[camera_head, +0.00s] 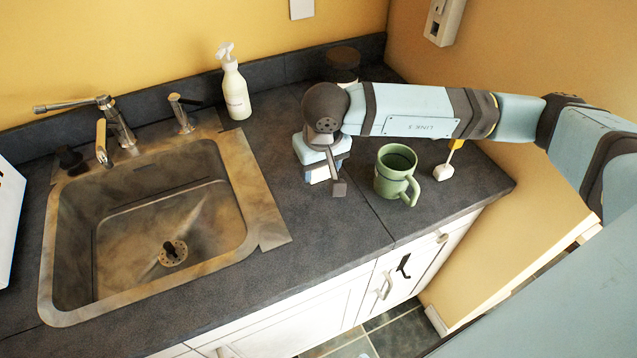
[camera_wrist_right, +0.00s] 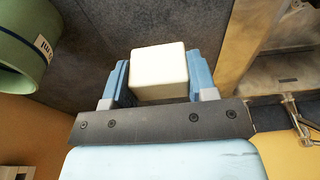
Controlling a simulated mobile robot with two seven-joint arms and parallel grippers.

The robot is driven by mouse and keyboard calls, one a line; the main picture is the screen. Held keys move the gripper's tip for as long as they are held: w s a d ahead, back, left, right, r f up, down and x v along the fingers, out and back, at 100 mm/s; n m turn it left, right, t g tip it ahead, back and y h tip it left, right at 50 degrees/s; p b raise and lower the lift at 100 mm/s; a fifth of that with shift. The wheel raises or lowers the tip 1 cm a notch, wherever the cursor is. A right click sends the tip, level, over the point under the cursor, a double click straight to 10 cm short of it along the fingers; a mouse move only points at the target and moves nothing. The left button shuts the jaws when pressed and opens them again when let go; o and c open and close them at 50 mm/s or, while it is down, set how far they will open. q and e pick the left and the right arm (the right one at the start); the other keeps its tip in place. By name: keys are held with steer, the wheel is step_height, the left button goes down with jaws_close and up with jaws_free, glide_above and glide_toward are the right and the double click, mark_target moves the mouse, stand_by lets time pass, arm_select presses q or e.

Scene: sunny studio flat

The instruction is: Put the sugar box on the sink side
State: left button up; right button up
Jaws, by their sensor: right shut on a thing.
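The sugar box (camera_wrist_right: 158,72) shows in the right wrist view as a pale, plain block between the two blue fingers of my right gripper (camera_wrist_right: 158,82). My right gripper is shut on it. In the head view the gripper (camera_head: 326,172) points down over the dark counter, to the right of the sink (camera_head: 250,205), and hides most of the box. I cannot tell whether the box touches the counter. My left gripper is not in view.
A green mug (camera_head: 392,172) stands close to the right of my right gripper. A yellow-handled brush-like tool (camera_head: 446,168) is beyond it. Counter between sink and gripper is clear.

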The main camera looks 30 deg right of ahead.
mark_target(318, 195)
step_height(318, 195, down, 7)
steer(key=shift+r, duration=0.1)
stand_by(0.3)
steer(key=shift+f, duration=0.2)
steer(key=o, duration=0.9)
steer(key=shift+r, duration=0.1)
